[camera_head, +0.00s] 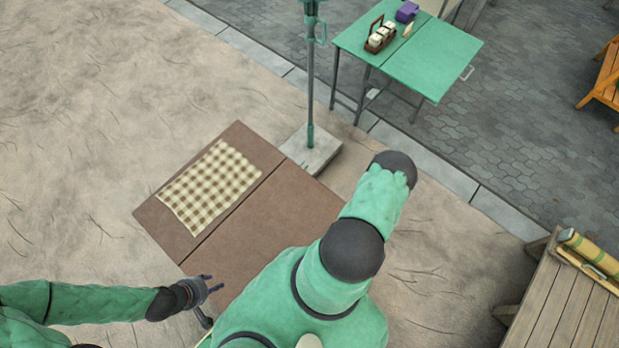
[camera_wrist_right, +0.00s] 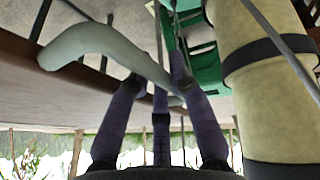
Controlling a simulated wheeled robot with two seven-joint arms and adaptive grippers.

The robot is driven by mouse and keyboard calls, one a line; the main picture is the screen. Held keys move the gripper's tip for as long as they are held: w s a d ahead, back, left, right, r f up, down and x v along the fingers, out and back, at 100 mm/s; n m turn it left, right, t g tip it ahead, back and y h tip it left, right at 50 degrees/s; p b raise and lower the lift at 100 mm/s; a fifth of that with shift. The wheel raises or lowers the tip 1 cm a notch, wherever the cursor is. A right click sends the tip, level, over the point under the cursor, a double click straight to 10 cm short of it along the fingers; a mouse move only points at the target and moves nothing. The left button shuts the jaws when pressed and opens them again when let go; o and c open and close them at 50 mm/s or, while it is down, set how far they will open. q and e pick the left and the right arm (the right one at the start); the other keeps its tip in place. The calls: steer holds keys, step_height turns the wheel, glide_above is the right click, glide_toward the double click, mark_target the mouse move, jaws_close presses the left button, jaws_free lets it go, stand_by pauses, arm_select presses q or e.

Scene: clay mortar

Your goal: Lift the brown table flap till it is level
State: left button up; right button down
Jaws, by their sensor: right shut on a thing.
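The brown table flap (camera_head: 265,222) is joined along a seam to the fixed brown tabletop (camera_head: 152,214). It looks nearly in line with that top, but I cannot tell its exact tilt. My right arm hides its near right part. In the right wrist view, my right gripper (camera_wrist_right: 176,92) is shut on a curved grey handle (camera_wrist_right: 95,42) beside the brown board's edge (camera_wrist_right: 60,75). In the head view the right gripper is hidden behind my arm. My left gripper (camera_head: 212,284) is open and empty, close to the flap's near left edge.
A checkered cloth (camera_head: 212,186) lies on the fixed top. A post on a pale base (camera_head: 311,152) stands just behind the flap. A green table (camera_head: 432,62) with small items is at the back right. A wooden bench (camera_head: 565,300) is at lower right.

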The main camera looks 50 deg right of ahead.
steer(key=shift+d, duration=0.15)
steer(key=c, duration=1.1)
jaws_free()
steer(key=shift+r, duration=0.15)
steer(key=v, duration=1.1)
steer(key=shift+s+d+r, duration=0.15)
steer(key=shift+r, duration=0.15)
